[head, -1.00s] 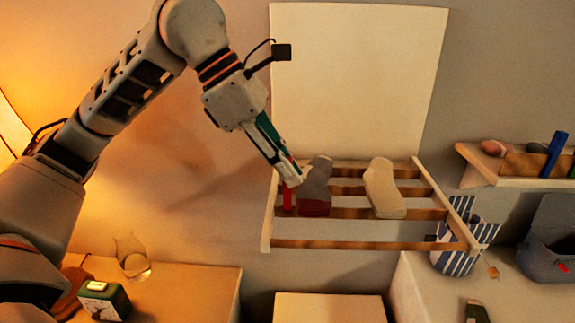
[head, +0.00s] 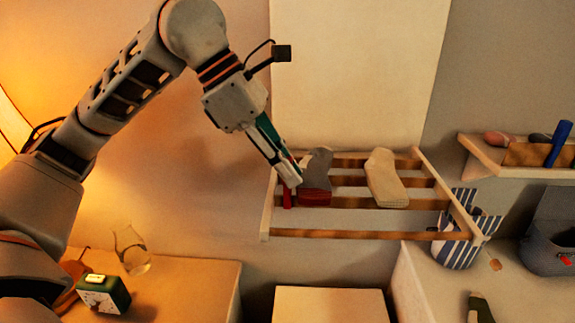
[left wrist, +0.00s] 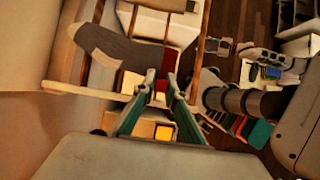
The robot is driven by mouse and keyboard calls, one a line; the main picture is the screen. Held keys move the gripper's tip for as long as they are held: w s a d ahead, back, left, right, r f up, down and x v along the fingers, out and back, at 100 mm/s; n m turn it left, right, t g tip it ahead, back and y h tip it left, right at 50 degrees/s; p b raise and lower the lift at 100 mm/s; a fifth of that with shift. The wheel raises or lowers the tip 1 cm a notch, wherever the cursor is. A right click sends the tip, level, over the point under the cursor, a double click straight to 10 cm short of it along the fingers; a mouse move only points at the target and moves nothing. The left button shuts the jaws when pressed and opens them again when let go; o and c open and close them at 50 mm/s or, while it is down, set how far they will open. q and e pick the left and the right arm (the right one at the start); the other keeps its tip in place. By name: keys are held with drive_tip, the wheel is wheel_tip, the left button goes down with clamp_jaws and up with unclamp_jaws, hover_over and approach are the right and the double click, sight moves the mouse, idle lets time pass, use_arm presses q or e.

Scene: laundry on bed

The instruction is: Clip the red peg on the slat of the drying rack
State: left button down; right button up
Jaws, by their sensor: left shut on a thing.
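My left gripper (head: 291,181) comes down from the upper left and is shut on the red peg (head: 287,199). The peg sits upright below the fingertips, at the left end of a middle slat (head: 350,203) of the wooden drying rack (head: 266,215). I cannot tell whether its jaws straddle the slat. Just right of it, a grey sock with a red end (head: 316,178) hangs over the slats. In the left wrist view the green fingers (left wrist: 160,92) point at the rack; the grey sock (left wrist: 110,42) lies beyond them.
A cream sock (head: 384,180) lies over the slats further right. A striped container (head: 458,248) is right of the rack. A shelf (head: 478,157) is at the upper right.

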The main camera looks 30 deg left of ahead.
use_arm(q)
drive_tip(key=shift+f+b, duration=0.4)
drive_tip(key=shift+f, duration=0.2)
drive_tip(key=c, duration=2)
unclamp_jaws()
drive_tip(key=v, duration=1.2)
